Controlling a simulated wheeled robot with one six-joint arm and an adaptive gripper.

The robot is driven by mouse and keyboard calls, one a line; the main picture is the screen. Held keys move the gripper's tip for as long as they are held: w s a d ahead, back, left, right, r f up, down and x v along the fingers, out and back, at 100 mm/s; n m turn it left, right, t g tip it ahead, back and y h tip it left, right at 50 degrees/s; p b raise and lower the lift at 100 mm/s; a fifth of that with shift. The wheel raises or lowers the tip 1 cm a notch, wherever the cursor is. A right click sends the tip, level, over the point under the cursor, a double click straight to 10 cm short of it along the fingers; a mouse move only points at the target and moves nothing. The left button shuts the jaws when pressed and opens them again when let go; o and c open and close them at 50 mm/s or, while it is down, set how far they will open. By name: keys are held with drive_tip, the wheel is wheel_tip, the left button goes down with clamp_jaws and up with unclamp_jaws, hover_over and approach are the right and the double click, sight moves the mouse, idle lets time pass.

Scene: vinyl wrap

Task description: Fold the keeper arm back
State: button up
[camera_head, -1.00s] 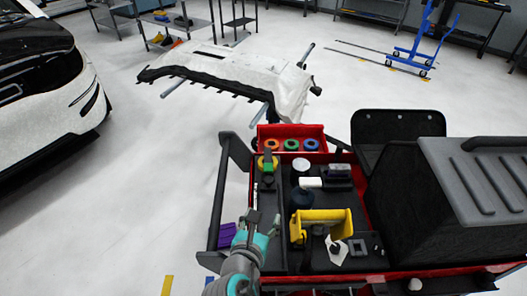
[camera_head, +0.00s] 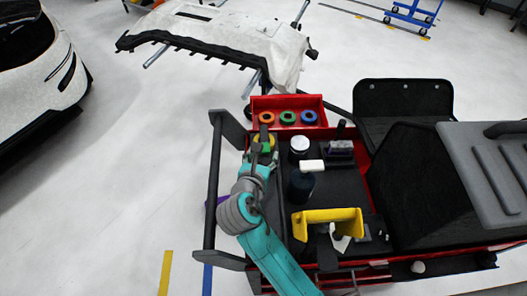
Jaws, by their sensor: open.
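A small green part (camera_head: 266,147) and a yellow ring (camera_head: 257,139) show at the far left end of the cart top, just below the red bin. My gripper (camera_head: 263,150) is right over them, its fingers dark and small, and hides part of both. I cannot make out the keeper arm as a separate piece; it may be among these parts under the fingers. Whether the fingers touch the green part is not clear. My gripper is open.
A red bin (camera_head: 250,117) with orange, green and blue rolls stands just behind. A dark bottle (camera_head: 301,186), a white-lidded jar (camera_head: 299,145), a white block (camera_head: 312,166) and a yellow holder (camera_head: 328,216) stand to the right. The cart's dark side rail (camera_head: 212,190) runs along the left.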

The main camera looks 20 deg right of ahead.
sight(264, 139)
drive_tip(key=shift+x, duration=1.05)
clamp_jaws()
drive_tip(key=shift+w+r, duration=0.15)
drive_tip(key=shift+r, duration=0.2)
